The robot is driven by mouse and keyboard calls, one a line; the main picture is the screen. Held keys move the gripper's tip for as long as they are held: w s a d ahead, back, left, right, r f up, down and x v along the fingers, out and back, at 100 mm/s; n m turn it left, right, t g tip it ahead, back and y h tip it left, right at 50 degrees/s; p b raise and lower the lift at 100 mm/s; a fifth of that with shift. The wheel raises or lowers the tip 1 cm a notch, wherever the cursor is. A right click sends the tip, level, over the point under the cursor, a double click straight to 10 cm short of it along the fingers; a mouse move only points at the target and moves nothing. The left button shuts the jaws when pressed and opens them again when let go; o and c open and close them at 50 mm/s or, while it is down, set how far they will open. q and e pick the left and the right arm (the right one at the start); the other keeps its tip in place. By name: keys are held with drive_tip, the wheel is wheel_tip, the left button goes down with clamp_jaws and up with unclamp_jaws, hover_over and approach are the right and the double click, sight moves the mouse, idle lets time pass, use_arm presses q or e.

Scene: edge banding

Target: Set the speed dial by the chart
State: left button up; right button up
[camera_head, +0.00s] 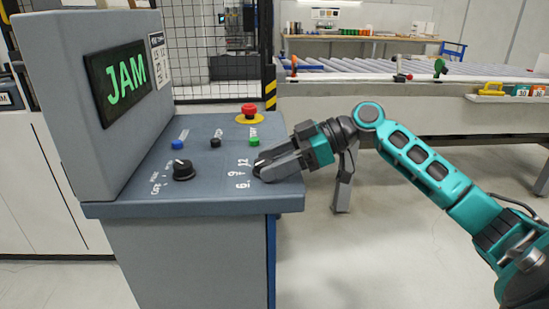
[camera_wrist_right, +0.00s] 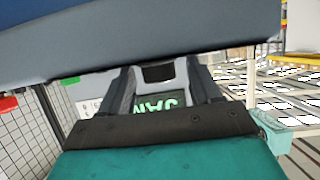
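The grey console (camera_head: 215,165) has a sloped panel with a screen (camera_head: 118,82) reading JAM in green. A small white chart (camera_head: 159,60) is beside the screen; its print is too small to read. My right gripper (camera_head: 262,172) is down at the panel's front right corner, by the printed marks 6, 9 and 12 (camera_head: 240,174). It covers most of the speed dial there, so its pointer is hidden. In the right wrist view my fingers (camera_wrist_right: 163,85) are apart, with a dark block (camera_wrist_right: 158,72), apparently the dial, between them. Whether they grip it is unclear. My left gripper is out of view.
A black selector knob (camera_head: 184,170) is left on the panel. Blue (camera_head: 177,145), black (camera_head: 215,142) and green (camera_head: 254,141) buttons and a red emergency stop (camera_head: 249,110) are behind my gripper. A roller conveyor (camera_head: 350,68) stands at the back. Floor right of the console is clear.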

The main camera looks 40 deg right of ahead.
drive_tip(key=shift+r, duration=0.2)
drive_tip(key=v, duration=1.2)
drive_tip(key=shift+s+d+b, duration=0.2)
drive_tip(key=shift+d+b, duration=0.2)
drive_tip(key=shift+b, duration=0.05)
